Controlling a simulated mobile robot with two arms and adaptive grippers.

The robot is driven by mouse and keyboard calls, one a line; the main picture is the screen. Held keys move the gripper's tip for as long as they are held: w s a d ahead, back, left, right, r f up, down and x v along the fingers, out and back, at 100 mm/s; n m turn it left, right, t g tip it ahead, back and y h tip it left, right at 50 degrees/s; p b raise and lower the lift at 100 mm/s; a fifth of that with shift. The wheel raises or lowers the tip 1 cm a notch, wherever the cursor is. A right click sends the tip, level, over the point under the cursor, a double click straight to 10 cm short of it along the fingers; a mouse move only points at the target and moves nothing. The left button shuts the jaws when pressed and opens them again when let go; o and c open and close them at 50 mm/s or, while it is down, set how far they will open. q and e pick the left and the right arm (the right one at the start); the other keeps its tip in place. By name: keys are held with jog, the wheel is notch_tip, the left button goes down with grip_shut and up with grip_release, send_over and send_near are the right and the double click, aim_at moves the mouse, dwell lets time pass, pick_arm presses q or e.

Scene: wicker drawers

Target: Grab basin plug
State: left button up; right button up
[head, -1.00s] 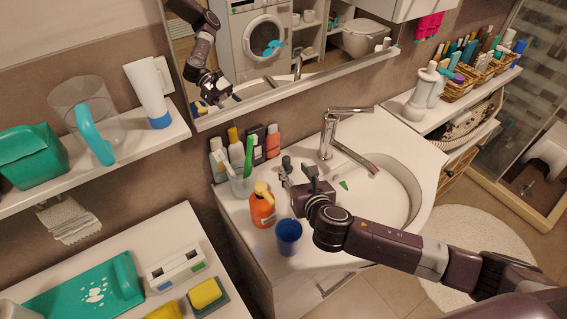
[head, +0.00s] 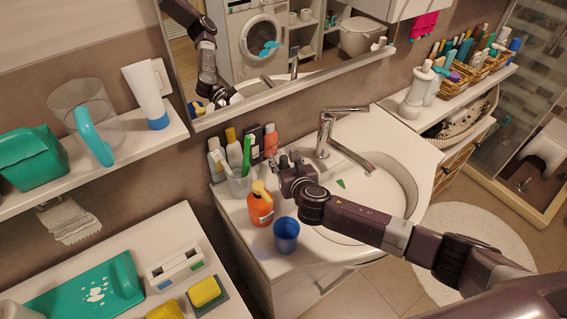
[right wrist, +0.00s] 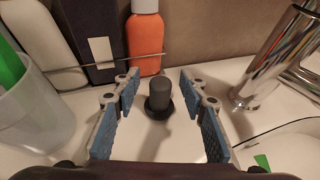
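The basin plug (right wrist: 158,98), a dark grey cylinder on a wider black base, stands upright on the white counter in the right wrist view. My right gripper (head: 279,161) is open, with its blue-padded fingers to the left and right of the plug. A gap shows on each side, so nothing is held. The plug is a little beyond or level with the fingertips; I cannot tell exactly. In the head view I cannot make out the plug behind the gripper. My left gripper is not in view.
The tap (head: 326,130) stands right of the gripper by the sink (head: 408,185). Bottles, including an orange one (right wrist: 145,35), line the wall behind a thin rail. A cup with brushes (head: 240,184), an orange dispenser (head: 260,208) and a blue cup (head: 286,236) stand nearby.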

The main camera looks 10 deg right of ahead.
jog(key=shift+w+f, duration=0.1)
jog(key=shift+c, duration=0.3)
grip_shut()
